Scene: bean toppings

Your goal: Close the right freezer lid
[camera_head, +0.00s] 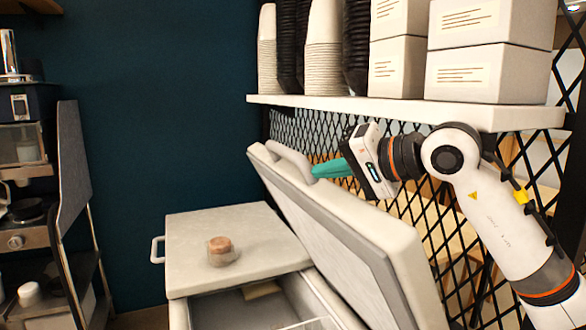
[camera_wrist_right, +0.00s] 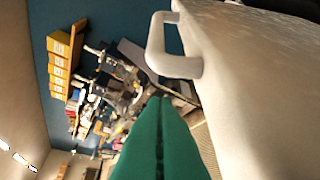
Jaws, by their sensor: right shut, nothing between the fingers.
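The right freezer lid (camera_head: 342,226) is a white slab, raised and tilted back toward the lattice on the right. Its white handle (camera_head: 288,160) is at its upper left end. My right gripper (camera_head: 316,171) has green fingers, shut and empty, at the back side of the lid close to the handle. I cannot tell whether they touch it. In the right wrist view the shut fingers (camera_wrist_right: 160,148) point past the handle (camera_wrist_right: 168,48), with the lid's white surface (camera_wrist_right: 262,85) on the right. The freezer (camera_head: 255,308) is open below the lid. My left gripper is not in view.
The left freezer lid (camera_head: 190,240) is shut, with a small jar (camera_head: 222,251) on it. A shelf (camera_head: 400,110) with stacked cups and boxes hangs above my right gripper. A black lattice (camera_head: 440,215) stands behind the lid. A coffee machine stand (camera_head: 68,190) is at the left.

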